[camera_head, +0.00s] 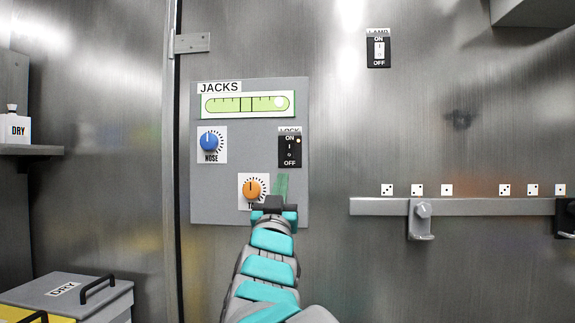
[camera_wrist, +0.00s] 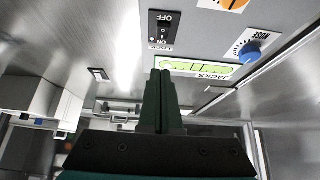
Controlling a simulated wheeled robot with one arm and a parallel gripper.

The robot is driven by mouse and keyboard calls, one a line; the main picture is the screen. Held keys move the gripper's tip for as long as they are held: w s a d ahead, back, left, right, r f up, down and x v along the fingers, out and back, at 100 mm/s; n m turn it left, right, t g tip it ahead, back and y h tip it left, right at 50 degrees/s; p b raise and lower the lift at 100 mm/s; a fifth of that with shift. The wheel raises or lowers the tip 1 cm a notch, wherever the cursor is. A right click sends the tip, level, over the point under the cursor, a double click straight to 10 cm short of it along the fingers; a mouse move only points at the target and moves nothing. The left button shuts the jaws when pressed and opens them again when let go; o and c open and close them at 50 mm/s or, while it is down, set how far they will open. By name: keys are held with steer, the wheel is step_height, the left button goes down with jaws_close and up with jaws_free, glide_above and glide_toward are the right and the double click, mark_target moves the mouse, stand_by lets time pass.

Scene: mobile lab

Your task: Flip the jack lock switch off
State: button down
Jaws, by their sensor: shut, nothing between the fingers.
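The jack lock switch (camera_head: 290,150) is a black plate on the right side of the grey JACKS panel (camera_head: 210,180). ON is printed at its top and OFF at its bottom, with a small pale orange dot near ON. I cannot tell which way its rocker is tipped. In the wrist view the lock switch (camera_wrist: 166,30) appears upside down, beyond the fingertips. My gripper (camera_head: 281,180) is shut and empty, its green fingers pointing up just below the switch and slightly left. The gripper (camera_wrist: 160,75) shows its fingers together in the wrist view; contact with the panel cannot be told.
An orange knob (camera_head: 251,188) is just left of my fingers, and a blue NOSE knob (camera_head: 209,141) is above it. A green level gauge (camera_head: 247,104) tops the panel. A lamp switch (camera_head: 379,50) is up right. A rail with a hook (camera_head: 421,210) is at right.

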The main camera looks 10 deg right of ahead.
steer(key=p, duration=0.1)
glide_toward(290, 152)
step_height(290, 152, up, 4)
steer(key=w, duration=0.1)
steer(key=w+d, duration=0.1)
steer(key=shift+w+f, duration=0.1)
steer(key=shift+w, duration=0.3)
steer(key=shift+w+d+f, duration=0.1)
steer(key=shift+w+d, duration=0.05)
steer(key=shift+w, duration=0.3)
steer(key=shift+w+d+f, duration=0.1)
steer(key=shift+w, duration=0.35)
